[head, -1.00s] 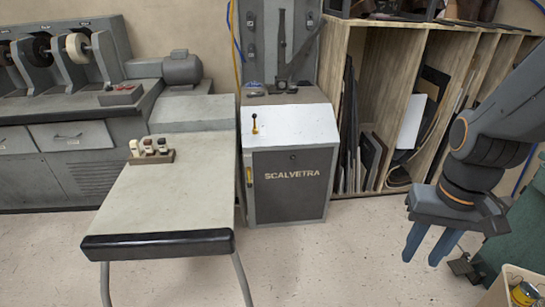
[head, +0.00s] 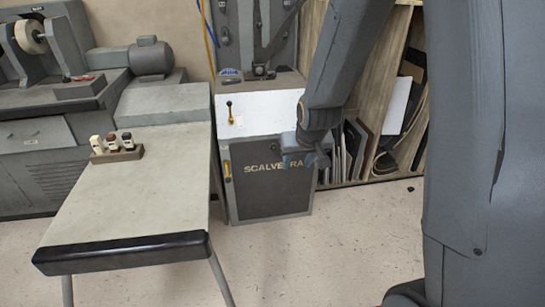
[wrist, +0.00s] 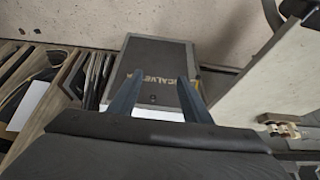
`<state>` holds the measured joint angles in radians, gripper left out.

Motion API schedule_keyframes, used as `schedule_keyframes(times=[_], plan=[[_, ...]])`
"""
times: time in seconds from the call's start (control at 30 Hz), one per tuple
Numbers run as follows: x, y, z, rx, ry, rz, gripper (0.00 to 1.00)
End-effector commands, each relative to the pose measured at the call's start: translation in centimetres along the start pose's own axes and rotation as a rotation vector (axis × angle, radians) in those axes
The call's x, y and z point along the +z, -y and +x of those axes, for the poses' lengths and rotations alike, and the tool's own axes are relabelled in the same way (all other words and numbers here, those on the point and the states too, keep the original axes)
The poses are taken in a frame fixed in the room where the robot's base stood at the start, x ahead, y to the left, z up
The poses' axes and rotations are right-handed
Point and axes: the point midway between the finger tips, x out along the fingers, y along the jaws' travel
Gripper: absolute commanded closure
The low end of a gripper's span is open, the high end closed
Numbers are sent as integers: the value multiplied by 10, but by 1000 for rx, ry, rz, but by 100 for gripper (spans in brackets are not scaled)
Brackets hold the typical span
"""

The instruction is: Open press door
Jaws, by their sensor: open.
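A yellow upright handle (head: 228,171) is on the door's left edge. My gripper (head: 304,161) is at the door's upper right, to the right of the handle and apart from it. My gripper covers part of the lettering. In the wrist view the door (wrist: 150,62) lies beyond my two open, empty fingers (wrist: 160,76).
A wooden shelf of leaning sheets (head: 385,130) is at the right. The floor (head: 300,260) before the press is clear.

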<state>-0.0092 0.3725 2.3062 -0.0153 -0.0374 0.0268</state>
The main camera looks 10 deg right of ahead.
Motion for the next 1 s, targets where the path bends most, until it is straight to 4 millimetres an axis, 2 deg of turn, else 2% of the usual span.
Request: schedule_keyframes(times=[0.03,0.2,0.3,0.4,0.5,0.6,0.7,0.87,1.0], plan=[[-16,0,41,2,-64,-2,56],[-80,-1,133,2,-320,-3,56],[-109,-2,182,2,-471,-3,56],[-130,-3,226,2,-619,-4,56],[-142,-4,262,3,-761,-4,56],[-148,-4,289,3,-882,-5,56],[-148,-4,305,3,-975,-5,56],[-148,-4,316,3,-1056,-6,56],[-155,-5,320,3,-1075,-6,56]])
